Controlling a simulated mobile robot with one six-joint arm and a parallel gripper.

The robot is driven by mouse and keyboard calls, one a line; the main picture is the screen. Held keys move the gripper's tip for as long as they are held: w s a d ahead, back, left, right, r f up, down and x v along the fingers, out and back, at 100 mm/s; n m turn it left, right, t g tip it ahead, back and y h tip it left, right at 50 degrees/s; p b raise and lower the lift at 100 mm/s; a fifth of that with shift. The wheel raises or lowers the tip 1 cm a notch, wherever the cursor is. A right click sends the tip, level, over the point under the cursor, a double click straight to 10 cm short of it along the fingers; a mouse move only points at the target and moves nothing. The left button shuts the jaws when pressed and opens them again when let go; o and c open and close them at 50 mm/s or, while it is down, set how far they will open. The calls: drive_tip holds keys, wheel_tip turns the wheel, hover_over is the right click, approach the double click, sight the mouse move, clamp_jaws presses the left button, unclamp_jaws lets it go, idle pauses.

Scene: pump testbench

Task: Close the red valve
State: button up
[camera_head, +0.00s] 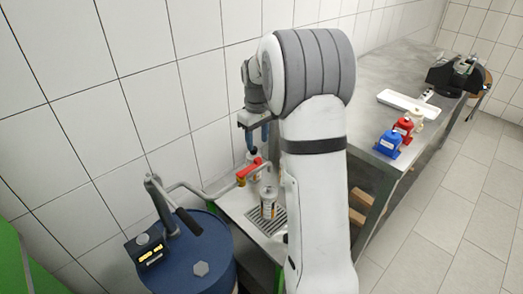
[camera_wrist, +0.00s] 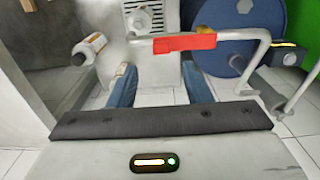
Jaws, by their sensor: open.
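The red valve handle (camera_head: 250,170) sits on a metal pipe by the tiled wall, above a small platform with a drain grate. In the wrist view the red handle (camera_wrist: 185,42) lies roughly in line with the grey pipe (camera_wrist: 239,34). My gripper (camera_head: 257,135) is open, its blue fingers pointing down just above the handle in the head view. In the wrist view my gripper (camera_wrist: 159,68) has its fingers spread apart with nothing between them. The handle appears beyond the fingertips, towards the right finger. I cannot tell any contact.
A blue drum (camera_head: 197,269) with a hand pump (camera_head: 172,210) stands left.

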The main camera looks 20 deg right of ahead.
sight(257, 158)
wheel_tip(257, 158, down, 7)
drive_tip(key=shift+r+p, duration=0.2)
drive_tip(key=shift+p, duration=0.15)
clamp_jaws()
idle(0.3)
